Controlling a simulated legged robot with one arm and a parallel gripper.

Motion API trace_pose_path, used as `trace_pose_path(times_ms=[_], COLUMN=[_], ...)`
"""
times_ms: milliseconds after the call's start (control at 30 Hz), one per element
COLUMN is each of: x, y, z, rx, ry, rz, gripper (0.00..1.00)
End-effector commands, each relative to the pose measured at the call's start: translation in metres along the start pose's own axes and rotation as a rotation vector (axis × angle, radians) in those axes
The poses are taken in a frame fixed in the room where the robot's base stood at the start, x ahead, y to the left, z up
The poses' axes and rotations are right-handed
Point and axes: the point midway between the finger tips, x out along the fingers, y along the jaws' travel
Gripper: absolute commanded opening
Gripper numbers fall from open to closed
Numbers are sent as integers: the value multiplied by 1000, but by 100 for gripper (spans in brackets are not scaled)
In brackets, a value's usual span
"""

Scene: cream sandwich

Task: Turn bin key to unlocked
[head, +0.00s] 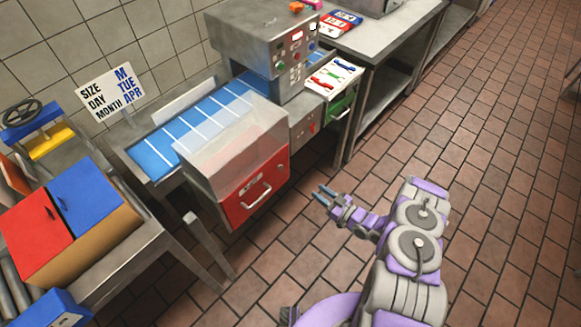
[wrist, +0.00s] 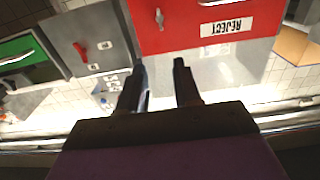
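The red bin (head: 262,187) is set under the machine, with a pull handle and a label on its front. In the wrist view the red bin front (wrist: 225,38) fills the upper middle, and its REJECT label looks upside down. A small silver piece, seemingly the bin key (wrist: 159,18), sticks out of this front beside the label. I cannot tell its turn position. My gripper (head: 322,193) is open and empty, to the right of the bin and apart from it. Its two fingers (wrist: 162,75) show below the bin front in the wrist view, with a gap between them.
A grey panel with a red lever (wrist: 80,52) is beside the bin, and a green drawer (wrist: 18,52) lies past it. A blue conveyor (head: 160,158) runs behind the bin. A red and blue box (head: 85,192) stands at left. The tiled floor (head: 480,180) at right is clear.

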Motion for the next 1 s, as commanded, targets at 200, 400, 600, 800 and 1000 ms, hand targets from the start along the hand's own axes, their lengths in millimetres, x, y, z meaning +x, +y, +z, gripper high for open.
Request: trace_pose_path(times_ms=[200,400,600,800,1000], x=[37,75,114,147,164], y=[-2,0,0,-1,0], z=[1,1,1,2,0], rx=[-5,-4,-5,-3,-1], ry=[-1,1,1,-2,-1], rz=[-8,-6,-6,-4,-3], gripper=[33,33,33,33,33])
